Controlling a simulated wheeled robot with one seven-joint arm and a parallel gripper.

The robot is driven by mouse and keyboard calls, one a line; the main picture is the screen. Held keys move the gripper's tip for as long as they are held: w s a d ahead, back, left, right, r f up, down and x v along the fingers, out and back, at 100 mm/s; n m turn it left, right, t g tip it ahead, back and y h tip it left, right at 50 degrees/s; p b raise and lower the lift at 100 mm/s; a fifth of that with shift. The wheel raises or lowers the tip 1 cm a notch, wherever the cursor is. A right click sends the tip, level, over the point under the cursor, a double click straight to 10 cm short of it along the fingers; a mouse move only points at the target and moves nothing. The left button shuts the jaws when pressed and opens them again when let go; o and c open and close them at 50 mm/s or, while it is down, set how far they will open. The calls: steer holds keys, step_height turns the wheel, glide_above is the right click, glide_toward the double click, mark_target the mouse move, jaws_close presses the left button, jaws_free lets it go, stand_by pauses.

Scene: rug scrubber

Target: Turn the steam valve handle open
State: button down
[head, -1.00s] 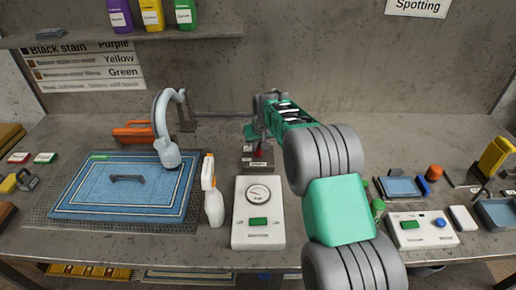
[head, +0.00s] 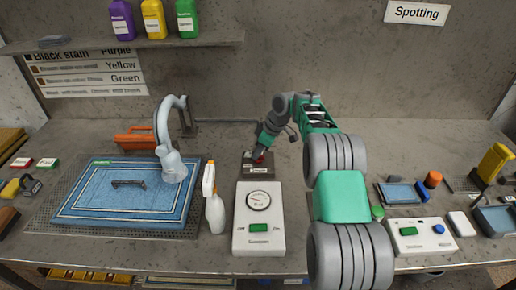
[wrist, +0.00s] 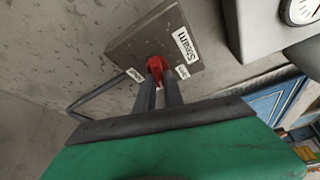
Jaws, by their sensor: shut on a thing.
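The steam valve is a small dark box with a red handle, standing behind the white gauge box. In the head view the red handle (head: 259,158) shows at my gripper's tip, and the valve's base (head: 247,168) shows just below it. In the wrist view the red handle (wrist: 157,66) sits between the two dark fingertips of my gripper (wrist: 160,82), which is shut on it. The grey valve plate (wrist: 140,48) carries a "Steam" label and two smaller labels near the handle. Part of the handle is hidden by the fingers.
The white gauge box (head: 258,235) with a green switch stands in front of the valve. A white spray bottle (head: 214,208) stands to its left, by the blue rug (head: 110,205). A white control box (head: 408,238) is at right. The bench behind the valve is clear.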

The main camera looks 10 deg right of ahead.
steer(key=n+p, duration=0.1)
steer(key=n+g+p, duration=0.1)
steer(key=p, duration=0.1)
steer(key=shift+r, duration=0.3)
steer(key=shift+f+n+g+p, duration=0.2)
steer(key=shift+n+g+p, duration=0.1)
steer(key=shift+n+p, duration=0.75)
steer(key=shift+f, duration=0.1)
steer(key=c, duration=1.4)
jaws_free()
steer(key=shift+c, duration=0.2)
steer(key=p+v, duration=0.3)
steer(key=v, duration=0.4)
steer(key=shift+d+r, duration=0.25)
steer(key=shift+r, duration=0.05)
